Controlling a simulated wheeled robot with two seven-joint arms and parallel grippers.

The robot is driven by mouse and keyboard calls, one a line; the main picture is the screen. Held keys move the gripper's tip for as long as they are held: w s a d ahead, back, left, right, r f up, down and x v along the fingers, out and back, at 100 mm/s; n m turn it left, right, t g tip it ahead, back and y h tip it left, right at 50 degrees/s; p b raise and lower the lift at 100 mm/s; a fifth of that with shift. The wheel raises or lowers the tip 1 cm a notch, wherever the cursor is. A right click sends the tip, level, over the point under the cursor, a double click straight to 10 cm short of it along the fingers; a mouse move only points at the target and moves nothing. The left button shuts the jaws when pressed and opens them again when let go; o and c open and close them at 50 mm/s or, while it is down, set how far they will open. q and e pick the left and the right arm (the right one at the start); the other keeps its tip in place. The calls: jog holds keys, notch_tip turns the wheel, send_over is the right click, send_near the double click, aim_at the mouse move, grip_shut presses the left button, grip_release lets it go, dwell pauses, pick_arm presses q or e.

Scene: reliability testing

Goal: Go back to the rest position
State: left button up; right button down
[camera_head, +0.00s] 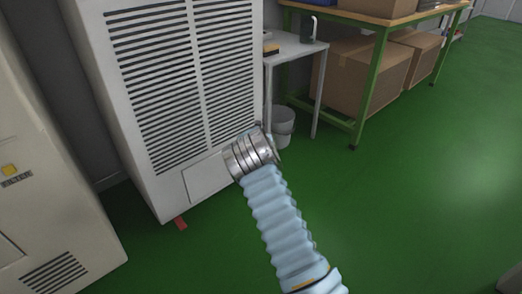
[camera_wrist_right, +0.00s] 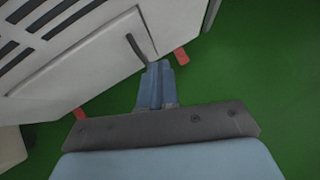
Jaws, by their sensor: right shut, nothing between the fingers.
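My right arm (camera_head: 280,225), in a light blue ribbed sleeve, reaches up from the bottom of the head view. Its metal wrist (camera_head: 252,152) is in front of the lower right part of a white vented cabinet (camera_head: 165,15); the gripper itself is hidden there. In the right wrist view my right gripper (camera_wrist_right: 159,68) is shut and empty. My left gripper is in neither view.
A beige cabinet (camera_head: 50,200) stands at the left. Right of the white cabinet are a small grey table (camera_head: 300,47), a bucket (camera_head: 283,122) and a green-framed workbench (camera_head: 371,80) over cardboard boxes (camera_head: 355,75). The green floor (camera_head: 420,200) is clear at the right.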

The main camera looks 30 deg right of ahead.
jog(key=s+r, duration=0.2)
jog(key=s, duration=0.1)
jog(key=s+r, duration=0.1)
jog(key=r, duration=0.1)
jog(key=shift+s+d, duration=0.2)
jog(key=shift+d, duration=0.05)
